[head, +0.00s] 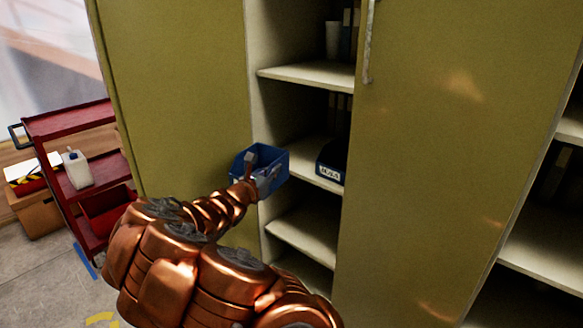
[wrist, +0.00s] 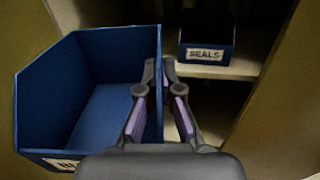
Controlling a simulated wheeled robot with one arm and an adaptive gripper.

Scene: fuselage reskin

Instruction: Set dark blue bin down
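The dark blue bin (head: 246,157) is in front of the open cabinet, at about the height of a middle shelf. In the wrist view the bin (wrist: 100,85) looks empty, and its front label is mostly cut off. My gripper (head: 252,160) is at the bin's right wall. In the wrist view my gripper (wrist: 158,72) has one finger inside the wall and one outside, pinching it near the rim. The middle shelf (head: 311,160) is just right of the bin. I see no surface directly under the bin.
A darker bin labelled SEALS (wrist: 206,47) stands on the middle shelf, right of the held bin. The olive cabinet doors (head: 450,150) flank the opening. Another shelf (head: 305,232) below looks bare. A red cart (head: 75,122) with a white bottle stands at left.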

